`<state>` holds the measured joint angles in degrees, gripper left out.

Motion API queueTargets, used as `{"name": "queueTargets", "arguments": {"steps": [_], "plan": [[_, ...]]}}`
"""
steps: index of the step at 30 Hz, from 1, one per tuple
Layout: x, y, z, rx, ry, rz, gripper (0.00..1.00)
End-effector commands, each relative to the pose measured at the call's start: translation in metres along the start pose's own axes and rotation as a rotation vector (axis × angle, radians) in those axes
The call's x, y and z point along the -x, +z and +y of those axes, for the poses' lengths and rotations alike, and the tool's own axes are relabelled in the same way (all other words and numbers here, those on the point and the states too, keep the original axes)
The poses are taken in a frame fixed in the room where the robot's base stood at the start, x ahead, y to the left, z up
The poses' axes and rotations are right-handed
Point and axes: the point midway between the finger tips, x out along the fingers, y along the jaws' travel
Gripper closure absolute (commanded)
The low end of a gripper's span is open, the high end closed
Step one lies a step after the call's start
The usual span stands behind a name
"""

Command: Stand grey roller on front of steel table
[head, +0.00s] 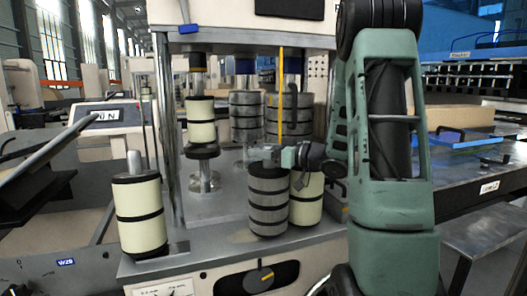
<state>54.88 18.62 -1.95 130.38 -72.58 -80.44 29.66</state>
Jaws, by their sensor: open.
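A grey roller (268,205) with black bands stands upright near the front edge of the steel table (213,232), at the middle of the head view. My gripper (270,157) is open at the top of this roller, reaching in from the right. I cannot tell whether its fingers touch the roller or are around its top. A cream roller (308,203) stands just behind and to the right, partly hidden by the grey one. Another cream roller (138,218) stands at the table's left front corner, with a pale post above it.
Behind, a cream roller (201,122) sits on a spindle, and grey banded rollers (247,118) stand deeper in the machine. A thin yellow upright (281,90) rises behind my gripper. The table top between the left cream roller and the grey roller is clear.

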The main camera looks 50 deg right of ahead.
Motion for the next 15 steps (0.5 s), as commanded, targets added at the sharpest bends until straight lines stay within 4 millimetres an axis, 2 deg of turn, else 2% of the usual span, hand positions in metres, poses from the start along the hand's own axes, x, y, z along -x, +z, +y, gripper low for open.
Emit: {"name": "queueTargets", "arguments": {"steps": [5,15], "plan": [[0.017,0.0,0.001,0.002,0.004,0.0,0.47],[0.087,0.001,0.001,0.001,0.004,0.001,0.47]]}}
